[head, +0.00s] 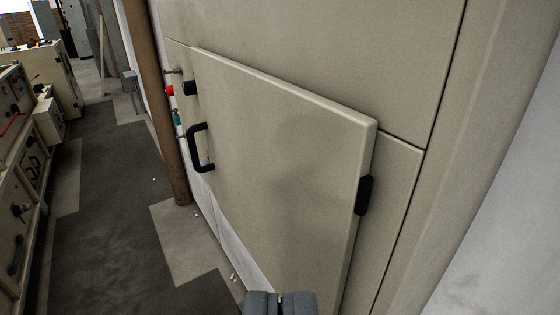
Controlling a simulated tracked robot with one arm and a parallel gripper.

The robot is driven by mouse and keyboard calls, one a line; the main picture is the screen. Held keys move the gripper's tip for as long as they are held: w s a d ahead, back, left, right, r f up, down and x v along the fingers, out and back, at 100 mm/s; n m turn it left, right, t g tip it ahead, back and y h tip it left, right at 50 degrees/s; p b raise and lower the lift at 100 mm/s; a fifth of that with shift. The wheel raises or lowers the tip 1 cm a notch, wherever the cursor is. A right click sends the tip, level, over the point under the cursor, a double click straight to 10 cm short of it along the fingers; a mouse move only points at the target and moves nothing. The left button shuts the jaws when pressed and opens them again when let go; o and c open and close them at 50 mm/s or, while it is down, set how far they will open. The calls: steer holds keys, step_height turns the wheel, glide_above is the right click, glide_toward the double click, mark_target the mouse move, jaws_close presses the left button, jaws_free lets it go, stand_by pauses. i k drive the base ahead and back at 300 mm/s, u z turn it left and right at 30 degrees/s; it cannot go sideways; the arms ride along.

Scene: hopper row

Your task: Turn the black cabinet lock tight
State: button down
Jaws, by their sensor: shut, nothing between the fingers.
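The beige cabinet door (285,150) fills the middle of the head view and stands proud of the cabinet front; I cannot tell whether it is fully closed. A small black round knob (190,87), which looks like the cabinet lock, sits near the door's upper left corner. A black pull handle (197,148) is below it on the left side. A black fitting (364,195) sits on the door's right edge, perhaps a hinge. My gripper (281,298) shows at the bottom edge, shut and empty, below and right of the knob and apart from it.
A brown vertical pipe (160,110) stands just left of the cabinet, with small red (170,91) and teal (176,118) items beside the knob. Beige machines (25,150) line the far left. The grey floor aisle (105,210) between is mostly clear, with small white bits.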

mark_target(189, 86)
steer(key=u, duration=0.05)
steer(key=k, duration=0.5)
steer(key=u, duration=0.35)
steer(key=i, duration=1.45)
steer(key=u, duration=0.4)
